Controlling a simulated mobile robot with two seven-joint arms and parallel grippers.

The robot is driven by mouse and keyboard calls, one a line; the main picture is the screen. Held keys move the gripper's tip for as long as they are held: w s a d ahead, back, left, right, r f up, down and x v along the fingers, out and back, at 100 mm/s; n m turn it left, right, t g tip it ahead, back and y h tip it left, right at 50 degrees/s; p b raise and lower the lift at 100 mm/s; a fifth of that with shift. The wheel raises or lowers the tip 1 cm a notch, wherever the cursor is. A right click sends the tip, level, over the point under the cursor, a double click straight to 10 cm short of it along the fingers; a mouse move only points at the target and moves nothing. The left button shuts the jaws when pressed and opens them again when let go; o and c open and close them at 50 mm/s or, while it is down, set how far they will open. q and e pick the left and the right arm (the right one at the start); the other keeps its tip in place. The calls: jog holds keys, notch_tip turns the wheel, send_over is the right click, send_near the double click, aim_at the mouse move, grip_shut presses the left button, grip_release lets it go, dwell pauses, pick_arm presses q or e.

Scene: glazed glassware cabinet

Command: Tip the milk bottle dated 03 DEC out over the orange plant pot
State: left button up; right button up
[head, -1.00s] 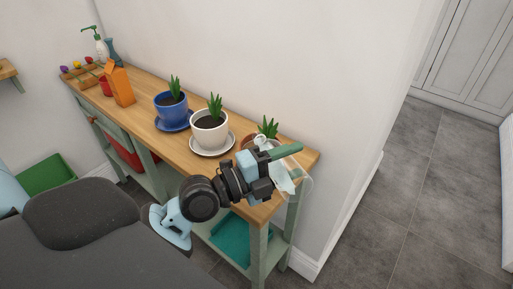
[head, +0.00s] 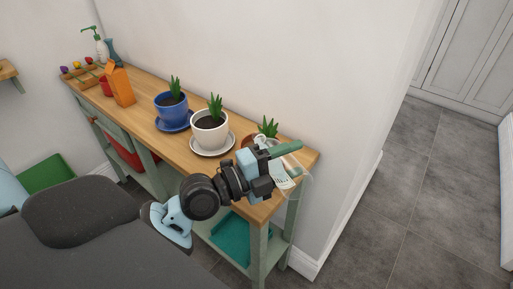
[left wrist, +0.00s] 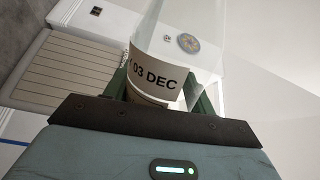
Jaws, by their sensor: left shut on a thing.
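The milk bottle (head: 283,179) is clear, with a pale label that reads 03 DEC in the left wrist view (left wrist: 156,74). My left gripper (head: 286,161) is shut around it at the right end of the bench, and its green fingers show on both sides of the label. The bottle looks tilted, but the gripper hides its middle and I cannot tell how much milk is in it. The orange plant pot (head: 246,142) with a green plant (head: 268,128) stands just behind the gripper, mostly hidden. My right gripper is not in view.
On the wooden bench (head: 185,145) stand a white pot (head: 209,138) and a blue pot (head: 170,114), each on a saucer. An orange carton (head: 121,87) and a soap bottle (head: 101,47) stand further left. A wall runs behind the bench.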

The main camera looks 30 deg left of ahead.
pick_arm(q)
jog(key=shift+r, duration=0.25)
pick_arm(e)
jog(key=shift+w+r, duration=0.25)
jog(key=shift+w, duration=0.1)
pick_arm(q)
jog(key=shift+r, duration=0.1)
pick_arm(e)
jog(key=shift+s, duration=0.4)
pick_arm(q)
jog(key=shift+a+r+n+p, duration=0.1)
jog(key=shift+r+n+p, duration=0.05)
jog(key=shift+n+p, duration=0.2)
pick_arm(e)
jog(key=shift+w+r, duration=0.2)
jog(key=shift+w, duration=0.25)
pick_arm(q)
jog(key=shift+w+r, duration=0.1)
jog(key=shift+r, duration=0.1)
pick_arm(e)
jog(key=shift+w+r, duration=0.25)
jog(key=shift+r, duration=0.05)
pick_arm(q)
jog(key=shift+a+r+n+p, duration=0.15)
jog(key=shift+r+n+p, duration=0.2)
jog(key=shift+n+p, duration=0.1)
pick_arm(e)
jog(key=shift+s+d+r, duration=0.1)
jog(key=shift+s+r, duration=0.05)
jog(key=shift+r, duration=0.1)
